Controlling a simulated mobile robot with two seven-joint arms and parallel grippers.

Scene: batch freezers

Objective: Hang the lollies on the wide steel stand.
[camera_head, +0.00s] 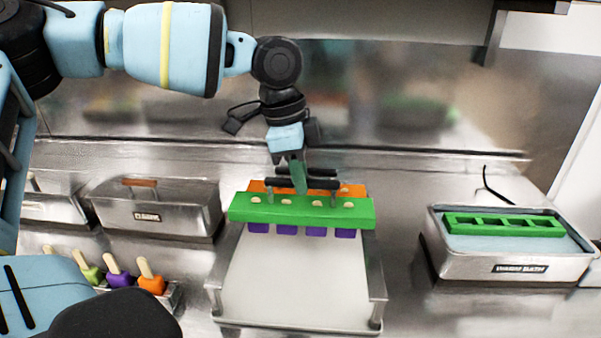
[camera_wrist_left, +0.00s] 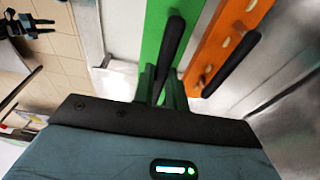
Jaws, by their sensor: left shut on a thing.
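The wide steel stand (camera_head: 376,285) is in the middle of the head view, around a pale tray floor. A green lolly holder (camera_head: 245,212) lies level across the stand's rails, with stick ends on top and purple lollies (camera_head: 316,232) below. I cannot tell whether it touches the rails. An orange holder (camera_head: 352,190) with its own black handle is just behind it. My left gripper (camera_head: 298,180) is shut on the green holder's black handle, which shows in the left wrist view (camera_wrist_left: 172,45) beside the orange holder (camera_wrist_left: 218,50). My right gripper is not in view.
A warm bath (camera_head: 515,268) with an empty green mould (camera_head: 505,224) stands on the right. Lidded steel bins (camera_head: 155,210) stand on the left, with several loose lollies (camera_head: 118,272) in front. The stand's front part is clear.

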